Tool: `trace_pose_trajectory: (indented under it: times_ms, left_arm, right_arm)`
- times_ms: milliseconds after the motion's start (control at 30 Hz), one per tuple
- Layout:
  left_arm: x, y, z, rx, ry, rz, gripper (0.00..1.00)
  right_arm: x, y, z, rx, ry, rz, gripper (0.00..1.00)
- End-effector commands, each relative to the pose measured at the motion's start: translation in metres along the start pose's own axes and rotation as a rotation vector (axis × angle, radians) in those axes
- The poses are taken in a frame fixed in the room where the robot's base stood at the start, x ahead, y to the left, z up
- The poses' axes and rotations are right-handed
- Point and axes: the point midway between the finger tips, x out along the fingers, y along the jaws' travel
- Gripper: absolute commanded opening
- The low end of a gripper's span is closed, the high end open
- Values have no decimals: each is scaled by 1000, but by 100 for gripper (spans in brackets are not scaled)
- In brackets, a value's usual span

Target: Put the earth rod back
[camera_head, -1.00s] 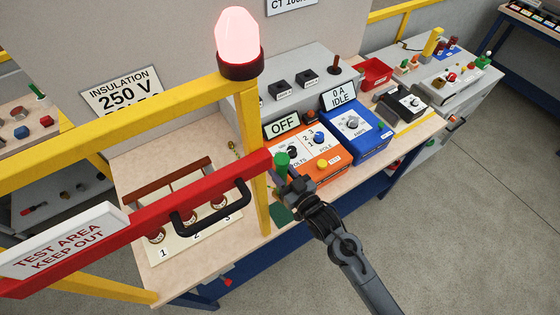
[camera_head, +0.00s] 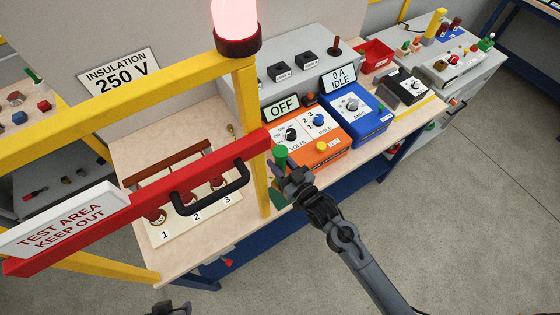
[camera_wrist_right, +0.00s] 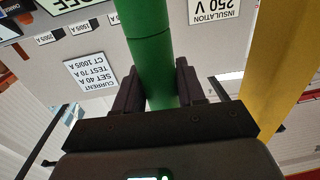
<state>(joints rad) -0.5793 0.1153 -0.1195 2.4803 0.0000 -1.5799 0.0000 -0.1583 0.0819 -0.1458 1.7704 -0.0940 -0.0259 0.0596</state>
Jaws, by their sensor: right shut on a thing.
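The earth rod (camera_head: 281,155) is a green rod with its top showing beside the yellow post in the head view. In the right wrist view the green shaft (camera_wrist_right: 147,50) runs between the two dark fingers. My right gripper (camera_head: 283,174) is shut on it, in front of the orange unit. A small green patch (camera_head: 279,199) shows on the bench beside the post's foot.
The red barrier bar (camera_head: 150,205) with a black handle and the yellow post (camera_head: 258,150) stand close left of the right gripper. An orange unit (camera_head: 318,150) reading OFF and a blue unit (camera_head: 360,125) stand behind it. Open floor lies to the right.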

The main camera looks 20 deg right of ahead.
Motion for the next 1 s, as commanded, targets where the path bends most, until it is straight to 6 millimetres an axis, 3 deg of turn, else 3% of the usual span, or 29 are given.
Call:
trace_pose_trajectory:
  times_ms: [600, 1000]
  left_arm:
    - [25, 0, 9, 5, -2, -3, 41]
    - [27, -1, 10, 10, -3, -7, 41]
  right_arm:
    - [1, 0, 39, -1, 4, 1, 0]
    - [1, 0, 43, -1, 5, 0, 0]
